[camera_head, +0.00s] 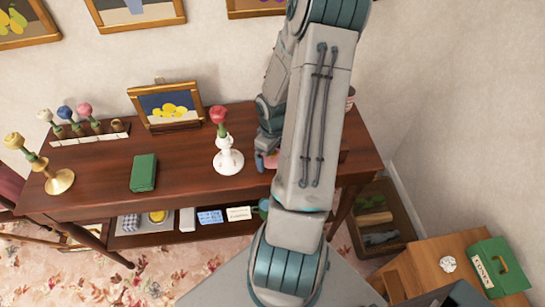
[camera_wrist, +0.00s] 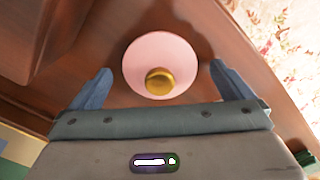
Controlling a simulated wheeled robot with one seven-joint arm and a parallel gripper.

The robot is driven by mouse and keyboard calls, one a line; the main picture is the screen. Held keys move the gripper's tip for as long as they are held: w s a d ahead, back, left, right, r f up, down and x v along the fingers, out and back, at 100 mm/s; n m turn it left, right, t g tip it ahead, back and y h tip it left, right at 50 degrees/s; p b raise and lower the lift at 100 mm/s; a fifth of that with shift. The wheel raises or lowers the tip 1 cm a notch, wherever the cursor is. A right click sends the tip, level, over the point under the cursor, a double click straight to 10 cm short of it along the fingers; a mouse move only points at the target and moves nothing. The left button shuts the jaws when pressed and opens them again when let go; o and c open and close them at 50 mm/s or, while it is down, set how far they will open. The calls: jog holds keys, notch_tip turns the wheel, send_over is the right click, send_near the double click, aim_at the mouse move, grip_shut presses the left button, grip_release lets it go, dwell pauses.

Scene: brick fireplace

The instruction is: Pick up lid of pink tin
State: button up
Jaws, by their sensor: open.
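In the wrist view a round pink lid (camera_wrist: 140,58) with a gold knob (camera_wrist: 159,82) shows from above, between the two blue fingers of my gripper (camera_wrist: 160,84). The fingers are open, one on each side of the lid, with a gap on both sides. The tin under the lid is hidden. In the head view my arm covers most of this spot. Part of my gripper (camera_head: 265,160) and a small bit of pink (camera_head: 271,161) show at its left edge, over the wooden table.
The wooden table (camera_head: 190,172) also holds a white candlestick (camera_head: 228,157) with a red flower, left of my gripper. A green box (camera_head: 144,172) and a framed lemon picture (camera_head: 168,107) stand further left. A wooden crate (camera_head: 405,235) and a green tin (camera_head: 497,268) are at the right.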

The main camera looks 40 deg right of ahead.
jog(key=c, duration=1)
jog(key=shift+c, duration=0.3)
jog(key=shift+r, duration=0.15)
